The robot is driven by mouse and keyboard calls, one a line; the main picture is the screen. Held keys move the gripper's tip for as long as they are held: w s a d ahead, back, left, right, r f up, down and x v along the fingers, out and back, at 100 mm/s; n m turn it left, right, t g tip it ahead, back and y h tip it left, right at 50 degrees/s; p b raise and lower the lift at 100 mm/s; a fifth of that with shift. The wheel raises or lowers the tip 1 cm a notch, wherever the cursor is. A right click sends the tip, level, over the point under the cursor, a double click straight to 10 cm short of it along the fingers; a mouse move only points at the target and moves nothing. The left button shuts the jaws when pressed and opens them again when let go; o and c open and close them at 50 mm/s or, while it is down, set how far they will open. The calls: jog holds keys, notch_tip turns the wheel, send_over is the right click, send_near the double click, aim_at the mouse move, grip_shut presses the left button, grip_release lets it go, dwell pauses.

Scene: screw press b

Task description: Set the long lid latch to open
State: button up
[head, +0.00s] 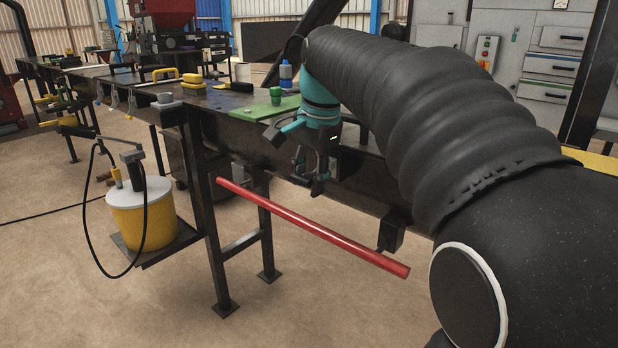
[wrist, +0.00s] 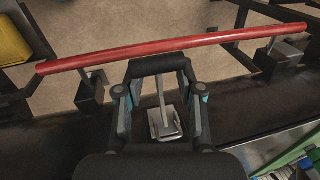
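My gripper (head: 309,172) hangs at the front edge of the workbench, above the long red bar. In the wrist view, the fingers of my gripper (wrist: 158,98) stand apart. Between them shows a grey metal latch (wrist: 164,122) with a flat plate and a thin stem on the dark bench side. The stem runs up towards a black crosspiece between the fingertips. I cannot tell whether the crosspiece belongs to the latch or whether the fingers touch it. In the head view the latch is mostly hidden by my gripper, and its setting cannot be read.
The red bar (head: 310,228) runs along the front of the workbench (head: 235,103), below my gripper; it also crosses the wrist view (wrist: 175,50). A yellow bucket (head: 142,220) stands on a low shelf at left. A green plate (head: 262,109) lies on the bench. The floor in front is clear.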

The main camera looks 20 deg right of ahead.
jog(key=shift+d, duration=0.1)
notch_tip(320, 180, up, 12)
jog(key=s, duration=0.2)
jog(key=shift+d, duration=0.45)
jog(key=shift+o, duration=0.3)
jog(key=shift+f, duration=0.15)
dwell(1.1)
